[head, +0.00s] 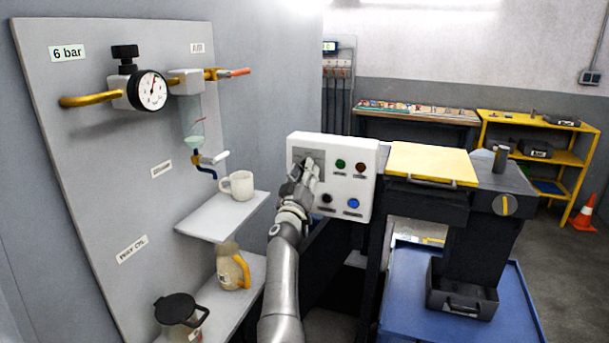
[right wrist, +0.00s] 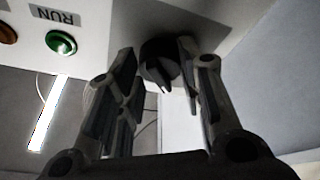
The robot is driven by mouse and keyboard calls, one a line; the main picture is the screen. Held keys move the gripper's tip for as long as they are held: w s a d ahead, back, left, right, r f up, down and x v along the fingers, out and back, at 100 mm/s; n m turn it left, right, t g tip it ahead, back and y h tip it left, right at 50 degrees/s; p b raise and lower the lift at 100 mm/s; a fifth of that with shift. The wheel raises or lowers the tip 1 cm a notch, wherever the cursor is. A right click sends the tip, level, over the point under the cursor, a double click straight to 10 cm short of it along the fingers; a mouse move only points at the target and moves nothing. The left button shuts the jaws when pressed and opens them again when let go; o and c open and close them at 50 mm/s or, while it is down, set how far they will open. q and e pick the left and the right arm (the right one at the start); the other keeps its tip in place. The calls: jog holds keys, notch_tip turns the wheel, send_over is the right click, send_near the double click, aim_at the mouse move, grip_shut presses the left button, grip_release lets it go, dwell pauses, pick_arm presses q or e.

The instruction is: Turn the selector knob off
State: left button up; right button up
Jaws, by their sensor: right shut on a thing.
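A black selector knob (right wrist: 160,60) sits on the front of the light control box (head: 366,165). In the right wrist view it lies between the fingers of my right gripper (right wrist: 157,75), which is shut on it. In the head view my right gripper (head: 306,167) is at the upper left of the box, over a grey plate, and hides the knob. The knob's pointer setting cannot be read. My left gripper is not in view.
A green button (head: 340,164) labelled RUN and a red-orange one (head: 361,168) sit right of the knob; a black control (head: 327,198) and a blue button (head: 353,203) sit below. A shelf with a mug (head: 237,185) is left of my arm. A yellow lid (head: 432,163) is right.

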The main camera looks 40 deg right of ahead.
jog(key=shift+w+a+m+g+h+b, duration=0.1)
jog(key=shift+m+g+h+b, duration=0.6)
jog(key=shift+m, duration=1.2)
jog(key=shift+w+m+g+h+b, duration=0.15)
jog(key=shift+m+g+b, duration=0.3)
jog(key=shift+m+g, duration=1.05)
jog(key=shift+w+a+m+g+h+b, duration=0.1)
jog(key=shift+m+g+h+b, duration=0.4)
jog(key=shift+m, duration=1.8)
jog(key=o, duration=1)
jog(key=shift+d, duration=0.1)
jog(key=shift+o, duration=0.2)
jog(key=v, duration=0.7)
jog(key=shift+s+a, duration=0.15)
jog(key=shift+a, duration=0.1)
